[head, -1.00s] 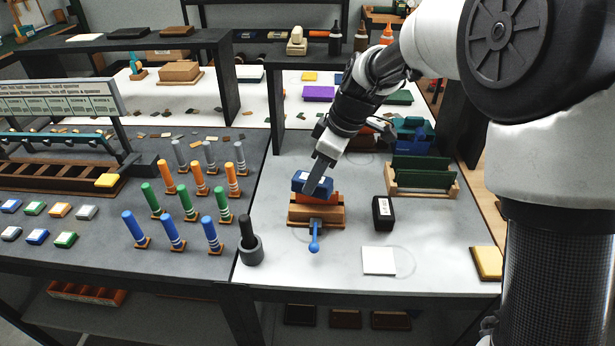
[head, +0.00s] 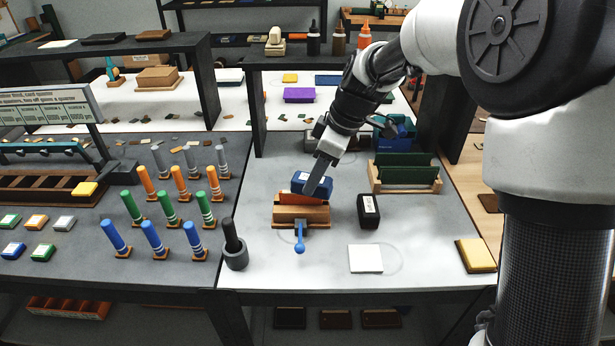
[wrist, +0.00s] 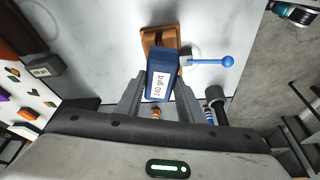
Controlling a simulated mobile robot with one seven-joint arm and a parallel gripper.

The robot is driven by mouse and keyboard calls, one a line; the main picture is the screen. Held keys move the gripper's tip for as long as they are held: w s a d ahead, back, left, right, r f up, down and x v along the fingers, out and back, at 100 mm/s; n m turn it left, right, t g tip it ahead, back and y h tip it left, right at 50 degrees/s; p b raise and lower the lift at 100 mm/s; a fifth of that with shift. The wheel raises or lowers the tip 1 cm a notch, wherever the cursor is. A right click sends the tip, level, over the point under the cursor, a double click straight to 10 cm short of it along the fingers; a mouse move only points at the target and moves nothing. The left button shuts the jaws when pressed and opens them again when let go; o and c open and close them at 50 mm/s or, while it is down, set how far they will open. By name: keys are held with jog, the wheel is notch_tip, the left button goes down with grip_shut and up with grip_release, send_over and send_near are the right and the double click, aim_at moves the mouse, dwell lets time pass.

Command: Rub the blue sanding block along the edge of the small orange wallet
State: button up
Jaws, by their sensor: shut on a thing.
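My gripper (head: 318,184) is shut on the blue sanding block (head: 304,182). In the wrist view the block (wrist: 159,70) sits between the two fingers, its white "240 grit" label facing the camera. The small orange wallet (head: 290,197) stands in a wooden clamp (head: 288,216) with a blue-knobbed handle (head: 300,246). The block is right over the wallet's upper edge, toward its right part. They look in contact, but the exact line of contact is hidden. In the wrist view the block hides the wallet, and the clamp (wrist: 158,34) shows beyond it.
A black labelled block (head: 369,212) stands right of the clamp. A wooden rack with green pieces (head: 404,175) is back right. Several coloured posts (head: 152,238) stand at left.

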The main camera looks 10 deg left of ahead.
jog(key=shift+w+d, duration=0.1)
jog(key=shift+d, duration=0.55)
jog(key=shift+a, duration=0.1)
jog(key=shift+s+a, duration=0.2)
jog(key=shift+a, duration=0.7)
jog(key=shift+s+a, duration=0.2)
jog(key=shift+a, duration=0.7)
jog(key=shift+a, duration=0.15)
jog(key=shift+s+a, duration=0.2)
jog(key=shift+a, duration=0.65)
jog(key=shift+s+a, duration=0.15)
jog(key=shift+a, duration=0.65)
